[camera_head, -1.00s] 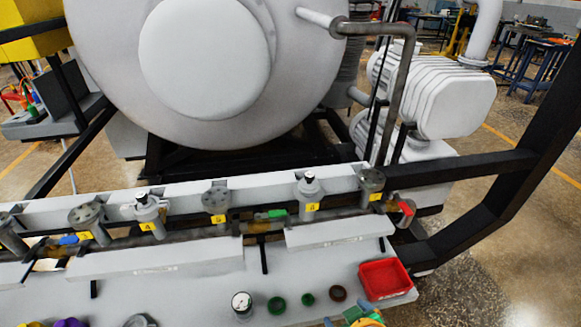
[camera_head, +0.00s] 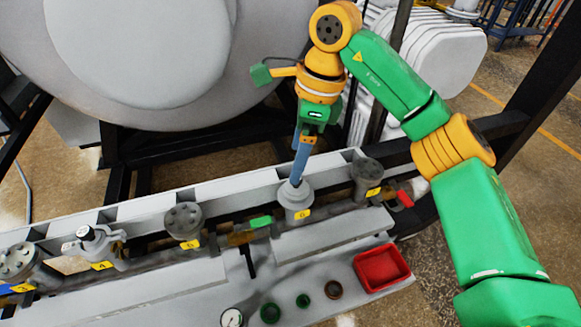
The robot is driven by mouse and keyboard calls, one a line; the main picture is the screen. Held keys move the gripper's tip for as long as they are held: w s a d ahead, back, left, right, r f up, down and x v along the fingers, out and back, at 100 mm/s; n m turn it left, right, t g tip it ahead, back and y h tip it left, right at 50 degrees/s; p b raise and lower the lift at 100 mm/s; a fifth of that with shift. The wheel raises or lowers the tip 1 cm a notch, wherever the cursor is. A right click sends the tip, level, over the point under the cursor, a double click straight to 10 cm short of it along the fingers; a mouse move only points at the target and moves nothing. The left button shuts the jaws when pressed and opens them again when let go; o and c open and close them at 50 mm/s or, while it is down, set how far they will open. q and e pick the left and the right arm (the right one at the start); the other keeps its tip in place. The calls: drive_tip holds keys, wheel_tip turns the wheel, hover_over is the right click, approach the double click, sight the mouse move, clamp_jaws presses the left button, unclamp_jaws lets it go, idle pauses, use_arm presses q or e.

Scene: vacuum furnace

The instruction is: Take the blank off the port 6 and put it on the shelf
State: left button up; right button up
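The port labelled 6 (camera_head: 302,213) is a grey upright fitting on the pipe row, right of centre. In the earlier frame a grey cap with a dark knob stood on top of this port. My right gripper (camera_head: 297,181) points down onto the port's top from above, its blue-grey fingers at the knob. The fingers are seen edge-on and hide most of the cap, so I cannot tell whether they are closed on it. A grey shelf (camera_head: 340,290) runs along the front below the pipes. My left gripper is out of view.
A red tray (camera_head: 382,268), a brown ring (camera_head: 333,289), green rings (camera_head: 270,313) and a gauge (camera_head: 232,318) stand on the shelf. Neighbouring ports (camera_head: 184,220) and (camera_head: 366,172) flank port 6. A green valve handle (camera_head: 261,222) and red handle (camera_head: 404,198) are close by. The furnace vessel (camera_head: 135,50) rises behind.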

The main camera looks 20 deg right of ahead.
sight(300, 192)
drive_tip(key=shift+s+d+h, duration=0.15)
drive_tip(key=shift+d+h, duration=0.15)
drive_tip(key=shift+d, duration=0.4)
drive_tip(key=f, duration=0.1)
drive_tip(key=a+f+p, duration=0.1)
drive_tip(key=f+p, duration=0.1)
drive_tip(key=shift+s+a+f, duration=0.25)
drive_tip(key=shift+s+f, duration=0.1)
drive_tip(key=f, duration=0.2)
drive_tip(key=shift+w+f, duration=0.3)
drive_tip(key=shift+s+a+r, duration=0.1)
drive_tip(key=shift+s, duration=0.05)
clamp_jaws()
